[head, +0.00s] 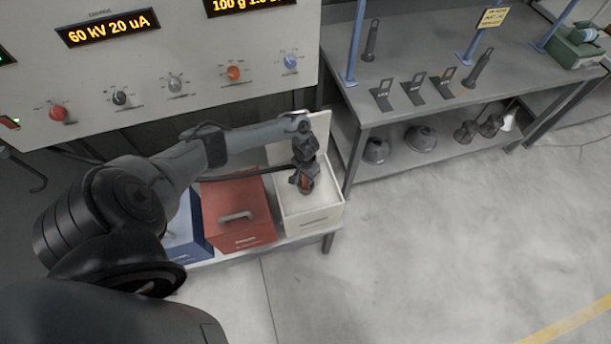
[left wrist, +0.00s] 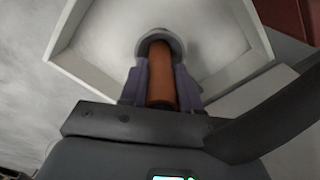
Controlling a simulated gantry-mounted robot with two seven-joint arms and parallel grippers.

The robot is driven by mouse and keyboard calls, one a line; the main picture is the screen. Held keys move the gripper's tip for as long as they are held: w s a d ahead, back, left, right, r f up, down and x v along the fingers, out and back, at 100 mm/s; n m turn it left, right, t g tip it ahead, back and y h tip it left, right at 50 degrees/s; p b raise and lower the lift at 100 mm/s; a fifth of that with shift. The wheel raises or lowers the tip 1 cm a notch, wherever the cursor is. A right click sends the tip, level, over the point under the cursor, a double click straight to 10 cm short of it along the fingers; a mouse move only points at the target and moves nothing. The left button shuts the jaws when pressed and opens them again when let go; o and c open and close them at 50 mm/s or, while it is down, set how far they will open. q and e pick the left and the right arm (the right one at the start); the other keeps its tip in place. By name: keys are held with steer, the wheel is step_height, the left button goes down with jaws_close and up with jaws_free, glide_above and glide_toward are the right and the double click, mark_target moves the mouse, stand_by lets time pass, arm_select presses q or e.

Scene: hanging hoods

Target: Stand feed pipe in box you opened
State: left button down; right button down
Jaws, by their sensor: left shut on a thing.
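The white box (head: 315,221) stands open at the right end of a row of boxes, its pale lid (head: 318,128) raised at the back. My left gripper (head: 304,184) is over the box opening. It is shut on the feed pipe, an orange-brown tube (left wrist: 162,80) seen between the fingers in the left wrist view. The pipe points down into the white box (left wrist: 100,82), and a grey round rim shows around its far end. I cannot tell whether the pipe touches the box floor. My right gripper is not in view.
A red box (head: 238,205) with a handle and a blue box (head: 186,240) stand to the left on the same low bench. A control panel (head: 180,60) is behind. A grey table (head: 430,70) with stands and hoods beneath is at right. The right floor is clear.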

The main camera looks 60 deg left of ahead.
arm_select(q)
steer(key=shift+f+b, duration=0.45)
steer(key=shift+f, duration=0.45)
steer(key=c, duration=0.7)
jaws_free()
steer(key=shift+c, duration=0.2)
step_height(320, 180, up, 11)
steer(key=p, duration=0.2)
steer(key=shift+f+p, duration=0.1)
steer(key=shift+p, duration=0.3)
